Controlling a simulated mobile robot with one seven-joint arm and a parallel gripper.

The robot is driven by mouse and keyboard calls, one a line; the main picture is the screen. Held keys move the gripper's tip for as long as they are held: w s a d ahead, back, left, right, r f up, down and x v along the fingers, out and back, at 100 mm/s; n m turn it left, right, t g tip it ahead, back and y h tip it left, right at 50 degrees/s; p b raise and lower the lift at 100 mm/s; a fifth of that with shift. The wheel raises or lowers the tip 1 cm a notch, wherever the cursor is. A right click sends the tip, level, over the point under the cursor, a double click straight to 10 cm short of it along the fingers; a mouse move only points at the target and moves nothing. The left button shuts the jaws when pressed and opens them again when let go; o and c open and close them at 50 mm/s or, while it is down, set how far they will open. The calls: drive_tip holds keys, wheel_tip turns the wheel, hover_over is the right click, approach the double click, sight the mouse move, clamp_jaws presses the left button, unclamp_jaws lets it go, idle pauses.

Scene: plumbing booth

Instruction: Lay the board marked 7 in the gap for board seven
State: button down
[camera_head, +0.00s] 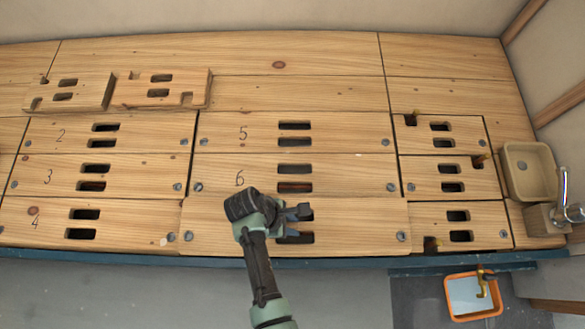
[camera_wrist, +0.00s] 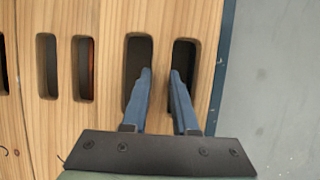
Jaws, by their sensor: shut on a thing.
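A pale wooden board (camera_head: 350,222) with two slots is in the front middle row, in front of the board marked 6 (camera_head: 340,172). My wrist hides the place where its number would be. It also shows in the wrist view (camera_wrist: 205,20). My gripper (camera_wrist: 161,74) is shut on the bar between its two slots, with one finger in each slot. The board covers the front middle place, so the gap beneath is hidden. It looks roughly in line with its neighbours; I cannot tell whether it lies flush or slightly raised.
Boards marked 2, 3 and 4 (camera_head: 130,222) lie to the left, and 5 (camera_head: 345,130) behind. Two loose notched boards (camera_head: 128,92) rest at the back left. A small basin (camera_head: 515,185) with a tap (camera_head: 563,190) stands right. An orange tray (camera_head: 475,310) is below the front edge.

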sight(289, 226)
drive_tip(key=shift+f, duration=0.2)
drive_tip(key=shift+f+b, duration=0.3)
drive_tip(key=shift+f, duration=0.05)
drive_tip(key=shift+f, duration=0.35)
drive_tip(key=shift+f+b, duration=0.35)
drive_tip(key=shift+f, duration=0.45)
idle(0.7)
drive_tip(key=c, duration=0.6)
unclamp_jaws()
